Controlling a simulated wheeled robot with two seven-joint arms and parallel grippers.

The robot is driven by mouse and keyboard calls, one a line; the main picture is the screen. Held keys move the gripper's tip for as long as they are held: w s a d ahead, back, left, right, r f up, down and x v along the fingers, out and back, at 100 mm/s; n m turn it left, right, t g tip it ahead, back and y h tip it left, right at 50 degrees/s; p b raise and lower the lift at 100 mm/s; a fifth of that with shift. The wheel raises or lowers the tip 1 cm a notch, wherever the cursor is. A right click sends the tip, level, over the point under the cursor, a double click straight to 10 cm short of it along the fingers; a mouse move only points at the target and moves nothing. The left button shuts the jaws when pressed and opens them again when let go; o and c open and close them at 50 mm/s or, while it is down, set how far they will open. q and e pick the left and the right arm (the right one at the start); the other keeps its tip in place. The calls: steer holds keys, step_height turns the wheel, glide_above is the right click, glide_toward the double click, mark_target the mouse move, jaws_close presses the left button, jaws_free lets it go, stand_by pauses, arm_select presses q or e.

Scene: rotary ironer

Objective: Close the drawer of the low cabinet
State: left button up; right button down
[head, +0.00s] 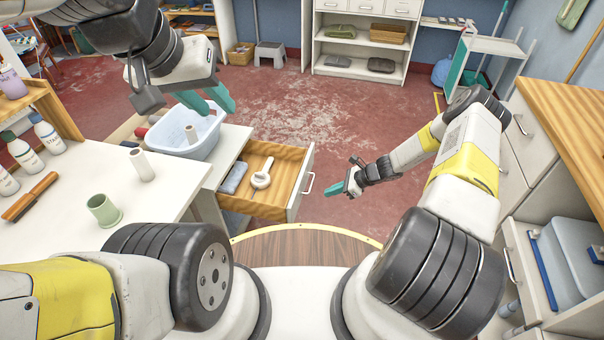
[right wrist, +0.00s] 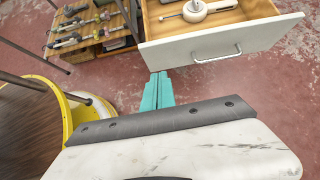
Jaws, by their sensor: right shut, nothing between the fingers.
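The drawer (head: 290,172) of the low cabinet (head: 235,140) stands open in the head view, with a white front and a metal handle (head: 309,183). A grey item (head: 235,178) and a white round tool with a handle (head: 261,179) lie inside it. My right gripper (head: 336,188) is shut and empty, just right of the drawer front and apart from it. In the right wrist view its teal fingers (right wrist: 158,85) are together below the left part of the drawer front (right wrist: 225,42). My left gripper (head: 212,104) is above the blue-white basin, fingers apart and nothing between them.
A white table (head: 150,190) at left holds bottles, a green cup (head: 103,210) and a white cylinder. A blue-white basin (head: 185,132) stands on the low cabinet. Another open drawer (head: 525,265) is at right.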

steer(key=f, duration=0.1)
glide_toward(294, 201)
steer(key=x, duration=0.3)
steer(key=d+f+x, duration=0.1)
steer(key=x, duration=0.1)
steer(key=shift+w+a+f, duration=0.1)
steer(key=shift+a+f, duration=0.05)
steer(key=shift+a, duration=0.1)
steer(key=shift+w+a, duration=0.15)
steer(key=shift+a, duration=0.35)
